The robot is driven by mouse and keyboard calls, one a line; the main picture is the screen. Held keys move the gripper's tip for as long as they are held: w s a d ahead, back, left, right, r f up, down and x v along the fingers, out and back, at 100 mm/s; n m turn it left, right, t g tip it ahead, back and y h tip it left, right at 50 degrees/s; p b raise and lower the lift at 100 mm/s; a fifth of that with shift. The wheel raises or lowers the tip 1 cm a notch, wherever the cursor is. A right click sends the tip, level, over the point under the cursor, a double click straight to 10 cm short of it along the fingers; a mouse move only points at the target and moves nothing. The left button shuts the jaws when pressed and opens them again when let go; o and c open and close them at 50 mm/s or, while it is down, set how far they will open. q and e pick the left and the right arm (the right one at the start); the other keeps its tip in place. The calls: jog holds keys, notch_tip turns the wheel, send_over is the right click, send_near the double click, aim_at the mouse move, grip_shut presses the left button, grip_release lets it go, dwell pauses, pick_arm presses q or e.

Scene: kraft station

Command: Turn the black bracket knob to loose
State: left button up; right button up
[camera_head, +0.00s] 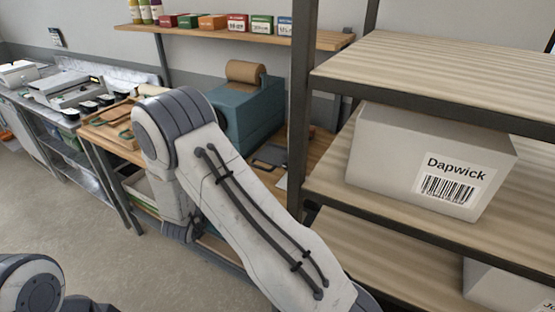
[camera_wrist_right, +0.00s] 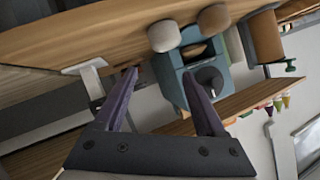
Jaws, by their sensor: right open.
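The teal machine (camera_head: 252,115) stands on the wooden bench with a brown paper roll (camera_head: 245,71) on top. It also shows in the right wrist view (camera_wrist_right: 171,78), rotated, with a dark round knob-like part (camera_wrist_right: 209,77) on it. I cannot tell its loose or tight marking. My left gripper is out of view.
A metal-framed shelf with a white Dapwick box (camera_head: 405,165) stands close on the right. A wall shelf (camera_head: 225,31) holds small boxes and bottles above the machine. A bench with trays and printers (camera_head: 65,88) runs left. Open floor lies at lower left.

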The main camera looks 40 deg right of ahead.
aim_at(286, 167)
jog(key=s+d+r+m+g+h+p, duration=0.2)
jog(key=s+d+m+g+h, duration=0.25)
jog(key=s+d+h, duration=0.55)
jog(key=w+d+p, duration=0.1)
jog(key=d, duration=0.2)
jog(key=w+d+y+p, duration=0.1)
jog(key=w+d, duration=0.1)
jog(key=d, duration=0.2)
jog(key=w+d+y+p, duration=0.1)
jog(key=d, duration=0.2)
jog(key=shift+w+d+f, duration=0.15)
jog(key=shift+d+f, duration=0.05)
jog(key=shift+d, duration=0.05)
jog(key=shift+w+d+f, duration=0.1)
jog(key=shift+d, duration=0.35)
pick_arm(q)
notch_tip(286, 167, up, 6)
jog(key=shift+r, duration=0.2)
